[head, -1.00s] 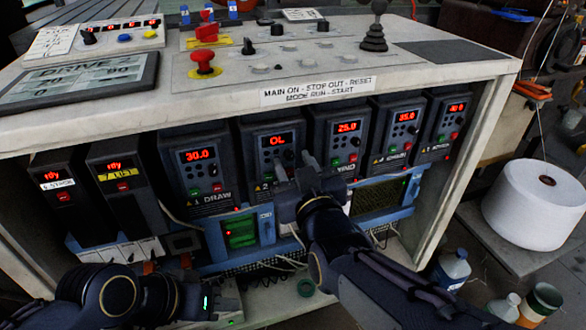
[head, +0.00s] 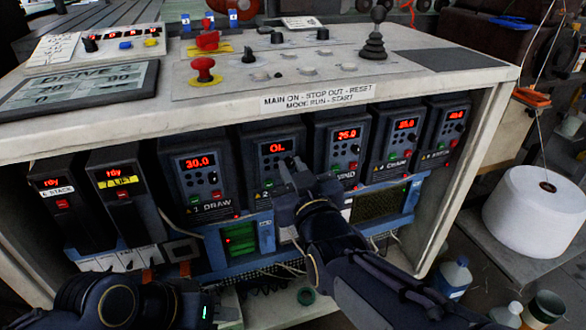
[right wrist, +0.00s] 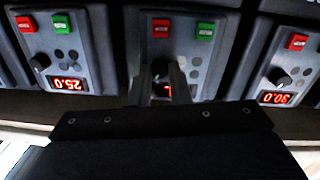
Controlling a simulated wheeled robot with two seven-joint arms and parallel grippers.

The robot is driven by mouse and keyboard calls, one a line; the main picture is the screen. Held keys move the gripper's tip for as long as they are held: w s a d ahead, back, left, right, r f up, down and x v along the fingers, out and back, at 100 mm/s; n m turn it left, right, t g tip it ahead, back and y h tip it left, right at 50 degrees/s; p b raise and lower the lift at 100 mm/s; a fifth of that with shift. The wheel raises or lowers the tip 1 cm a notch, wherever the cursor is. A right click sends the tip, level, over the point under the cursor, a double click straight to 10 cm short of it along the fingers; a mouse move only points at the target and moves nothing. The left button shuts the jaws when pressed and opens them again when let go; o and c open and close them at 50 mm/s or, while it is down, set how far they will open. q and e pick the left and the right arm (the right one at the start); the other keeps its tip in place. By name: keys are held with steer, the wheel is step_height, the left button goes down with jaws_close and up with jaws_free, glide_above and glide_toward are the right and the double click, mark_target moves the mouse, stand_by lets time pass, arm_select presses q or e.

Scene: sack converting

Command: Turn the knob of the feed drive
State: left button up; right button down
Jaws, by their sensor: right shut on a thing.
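The drive reading OL (head: 277,147) is second in the row of numbered drives; my right gripper covers most of its name label. Its small dark knob (right wrist: 160,69) shows in the upside-down right wrist view, between my fingertips. My right gripper (head: 292,168) is at this drive's face, shut on the knob, its fingers partly hiding the display in the wrist view. My left gripper (head: 203,304) is low at the left, below the cabinet's shelf of drives and away from the knob; its fingers cannot be made out.
The 1 DRAW drive (head: 197,174) reads 30.0 on the left; a drive reading 25.0 (head: 345,143) is close on the right. The worktop edge (head: 225,107) overhangs the drives. A white yarn cone (head: 535,210) and bottles (head: 453,277) stand at the right.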

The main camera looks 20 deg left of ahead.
steer(key=n+p, duration=0.2)
steer(key=n, duration=0.2)
steer(key=shift+p, duration=0.3)
steer(key=n+p, duration=0.2)
steer(key=n, duration=0.2)
steer(key=shift+n, duration=0.3)
steer(key=n+p, duration=0.1)
steer(key=n, duration=0.4)
steer(key=shift+f+n+p, duration=0.1)
steer(key=shift+n+p, duration=0.2)
steer(key=n, duration=0.5)
steer(key=shift+f+y+p, duration=0.1)
steer(key=shift+y+p, duration=0.2)
steer(key=shift+p, duration=0.1)
steer(key=c, duration=1.3)
jaws_free()
steer(key=shift+c, duration=0.2)
steer(key=shift+s, duration=0.1)
